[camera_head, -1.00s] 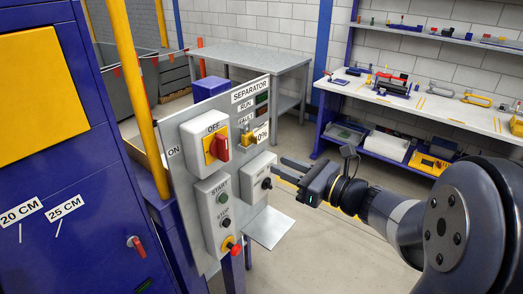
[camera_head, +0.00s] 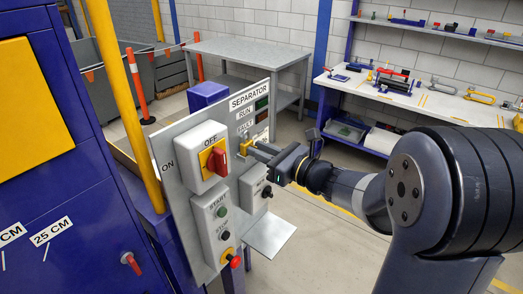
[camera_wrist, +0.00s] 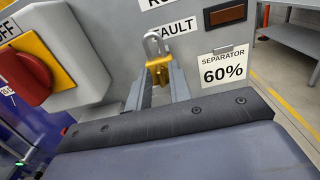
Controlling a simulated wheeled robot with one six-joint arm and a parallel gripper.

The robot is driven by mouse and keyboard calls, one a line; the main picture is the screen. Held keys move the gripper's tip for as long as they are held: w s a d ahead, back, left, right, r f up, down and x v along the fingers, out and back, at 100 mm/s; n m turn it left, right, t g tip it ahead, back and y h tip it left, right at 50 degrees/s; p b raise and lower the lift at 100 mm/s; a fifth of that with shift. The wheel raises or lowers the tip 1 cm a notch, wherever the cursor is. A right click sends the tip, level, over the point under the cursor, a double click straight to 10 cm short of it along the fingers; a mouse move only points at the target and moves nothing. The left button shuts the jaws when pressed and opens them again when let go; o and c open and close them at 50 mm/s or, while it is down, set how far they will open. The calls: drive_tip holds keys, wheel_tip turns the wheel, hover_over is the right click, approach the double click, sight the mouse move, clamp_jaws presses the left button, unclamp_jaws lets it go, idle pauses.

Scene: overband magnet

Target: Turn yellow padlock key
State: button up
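The yellow padlock (camera_head: 247,142) hangs on the grey separator panel, right of the red and yellow switch. In the wrist view the padlock (camera_wrist: 158,66) shows its brass-yellow body and pale metal shackle (camera_wrist: 153,43). My gripper (camera_head: 259,149) points at the panel at the padlock's height. In the wrist view the two fingers of my gripper (camera_wrist: 158,84) are apart, one on each side of the padlock body, with narrow gaps visible. I cannot make out a key; the padlock's lower part is partly hidden by my gripper.
The red rotary switch (camera_head: 217,161) is left of the padlock. A start/stop box (camera_head: 215,225) and a grey selector box (camera_head: 254,188) sit below. A small metal shelf (camera_head: 270,236) juts out under them. A workbench (camera_head: 440,105) stands at the back right.

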clamp_jaws()
drive_tip(key=shift+f+b, duration=0.15)
drive_tip(key=shift+b, duration=0.35)
drive_tip(key=n+b, duration=0.7)
drive_tip(key=b, duration=0.3)
drive_tip(key=n+b, duration=0.6)
drive_tip(key=b, duration=0.4)
drive_tip(key=shift+s+a+f+n, duration=0.1)
drive_tip(key=shift+s+a+n, duration=0.1)
drive_tip(key=shift+n, duration=0.2)
drive_tip(key=shift+b, duration=0.3)
drive_tip(key=shift+o, duration=1)
unclamp_jaws()
